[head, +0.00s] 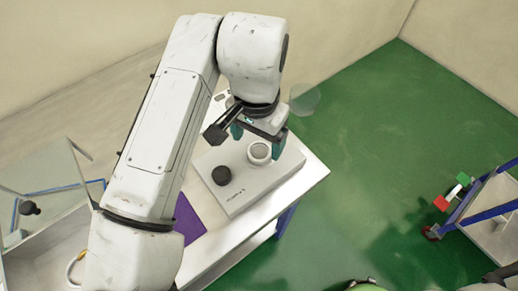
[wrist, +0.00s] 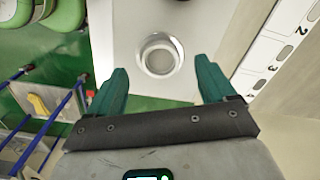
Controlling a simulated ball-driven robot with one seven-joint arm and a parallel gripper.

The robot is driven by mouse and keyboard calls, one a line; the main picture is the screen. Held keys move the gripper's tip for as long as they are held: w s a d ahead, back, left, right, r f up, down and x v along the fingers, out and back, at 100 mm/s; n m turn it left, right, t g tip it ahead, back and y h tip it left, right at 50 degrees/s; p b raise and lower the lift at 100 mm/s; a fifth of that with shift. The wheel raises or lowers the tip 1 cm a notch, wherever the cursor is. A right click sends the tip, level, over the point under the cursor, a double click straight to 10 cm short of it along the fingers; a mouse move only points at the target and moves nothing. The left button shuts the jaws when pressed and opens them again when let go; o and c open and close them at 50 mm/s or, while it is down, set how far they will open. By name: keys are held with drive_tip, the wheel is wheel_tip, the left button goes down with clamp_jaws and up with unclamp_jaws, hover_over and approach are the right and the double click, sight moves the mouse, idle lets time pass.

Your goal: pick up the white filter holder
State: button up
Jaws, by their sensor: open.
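The white filter holder (head: 259,152) is a small round ring-shaped cup on the light grey box (head: 262,186). It also shows in the wrist view (wrist: 160,55), upright, with a grey round inside. My gripper (head: 261,134) is above and just behind it in the head view. In the wrist view my gripper (wrist: 160,78) has its two green fingers spread wide and empty, with the holder beyond the fingertips, between their lines. I see no contact between fingers and holder.
A black round knob (head: 222,175) stands on the box left of the holder. A purple sheet (head: 188,218) lies on the white table (head: 314,174). A cart (head: 490,215) stands at the right on the green floor. A numbered white strip (wrist: 277,55) shows in the wrist view.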

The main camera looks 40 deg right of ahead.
sight(258, 154)
drive_tip(key=f, duration=0.4)
drive_tip(key=shift+d+f, duration=0.1)
drive_tip(key=shift+d, duration=0.1)
drive_tip(key=shift+c, duration=0.2)
drive_tip(key=c, duration=1.1)
drive_tip(key=shift+c, duration=0.3)
drive_tip(key=shift+r, duration=0.2)
